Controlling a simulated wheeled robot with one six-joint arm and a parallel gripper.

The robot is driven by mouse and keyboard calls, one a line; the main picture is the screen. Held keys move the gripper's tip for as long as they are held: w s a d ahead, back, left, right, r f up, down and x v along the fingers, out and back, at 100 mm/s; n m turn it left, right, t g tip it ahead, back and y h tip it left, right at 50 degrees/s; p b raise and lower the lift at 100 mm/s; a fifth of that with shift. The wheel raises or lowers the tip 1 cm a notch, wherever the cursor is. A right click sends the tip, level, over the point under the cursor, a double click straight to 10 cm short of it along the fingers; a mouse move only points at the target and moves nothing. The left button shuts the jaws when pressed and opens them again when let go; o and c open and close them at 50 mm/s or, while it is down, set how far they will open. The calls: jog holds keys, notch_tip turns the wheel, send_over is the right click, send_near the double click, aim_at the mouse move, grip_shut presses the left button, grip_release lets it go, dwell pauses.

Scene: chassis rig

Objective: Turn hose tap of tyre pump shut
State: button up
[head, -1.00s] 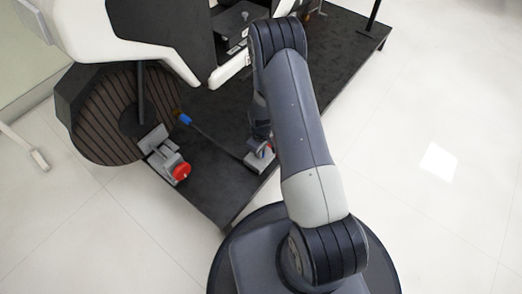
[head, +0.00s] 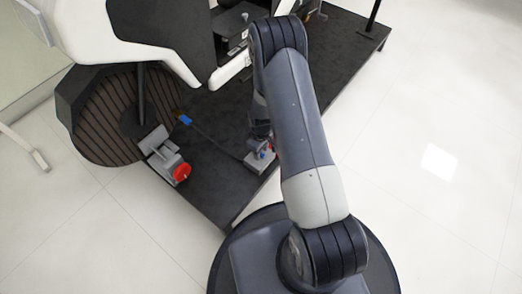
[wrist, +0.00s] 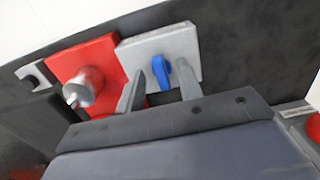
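The hose tap is a blue lever (wrist: 160,72) on a light grey block (wrist: 185,45) in the wrist view. My gripper (wrist: 160,92) is open, its two grey fingers spread either side of the blue lever. I cannot tell if a finger touches it. In the head view the small grey unit (head: 256,164) sits near the platform's edge, with my gripper (head: 261,146) just above it. My arm hides part of this unit there.
Beside the tap block is a red plate with a silver knob (wrist: 83,87). In the head view a grey device with a red knob (head: 181,172) stands to the left, and a blue piece (head: 185,119) lies behind it. A dark platform (head: 215,190) carries these things.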

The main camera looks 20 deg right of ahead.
notch_tip(320, 180, up, 10)
jog(key=p, duration=0.3)
jog(key=shift+f, duration=0.1)
notch_tip(320, 180, down, 11)
jog(key=b, duration=0.4)
jog(key=shift+r, duration=0.25)
